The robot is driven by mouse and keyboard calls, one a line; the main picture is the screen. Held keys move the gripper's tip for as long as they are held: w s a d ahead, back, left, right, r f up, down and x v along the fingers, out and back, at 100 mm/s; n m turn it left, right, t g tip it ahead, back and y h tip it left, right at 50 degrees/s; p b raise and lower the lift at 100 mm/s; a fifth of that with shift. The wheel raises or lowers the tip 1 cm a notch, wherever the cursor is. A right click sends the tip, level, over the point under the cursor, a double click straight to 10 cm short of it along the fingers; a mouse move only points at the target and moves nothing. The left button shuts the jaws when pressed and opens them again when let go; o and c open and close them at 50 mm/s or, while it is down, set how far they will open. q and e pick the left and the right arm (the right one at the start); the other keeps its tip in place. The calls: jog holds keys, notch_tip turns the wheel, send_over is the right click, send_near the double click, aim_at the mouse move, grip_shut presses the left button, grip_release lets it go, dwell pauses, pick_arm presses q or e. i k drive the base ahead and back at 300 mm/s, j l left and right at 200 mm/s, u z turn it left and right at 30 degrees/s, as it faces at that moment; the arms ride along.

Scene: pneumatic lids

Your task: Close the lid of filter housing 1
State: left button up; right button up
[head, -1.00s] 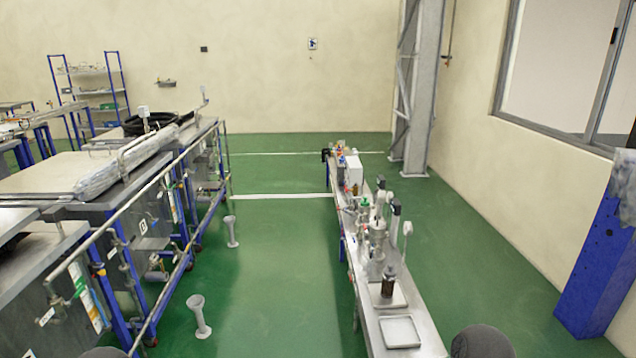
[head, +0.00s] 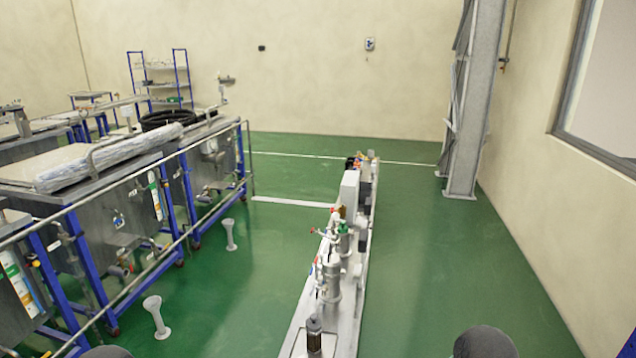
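Neither of my grippers shows in the head view. A narrow metal bench (head: 345,338) runs away from me through the middle, crowded with upright equipment. A grey metal cylindrical vessel (head: 331,278) stands on it, and a green-topped unit (head: 344,238) stands behind. A dark brown cylinder (head: 314,335) stands at the near end. I cannot tell which of these, if any, is filter housing 1, and no number or open lid is readable at this distance.
Grey tanks in blue frames (head: 140,210) with rails line the left. Two pale flared stands (head: 156,318) (head: 230,235) are on the green floor. A grey steel column (head: 470,110) stands at the right wall. Floor right of the bench (head: 425,270) is clear.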

aim_at(356, 227)
jog(key=i+l+u, duration=0.15)
jog(key=l, duration=0.9)
jog(key=i+l+u, duration=0.15)
jog(key=l, duration=0.95)
jog(key=l+u, duration=0.15)
jog(key=l, duration=0.95)
jog(key=i+l+u, duration=0.15)
jog(key=i+l, duration=0.35)
jog(key=i+l+u, duration=0.3)
jog(key=i+l, duration=0.15)
jog(key=i, duration=0.35)
jog(key=i+l+u, duration=0.25)
jog(key=i+l, duration=0.35)
jog(key=i, duration=0.15)
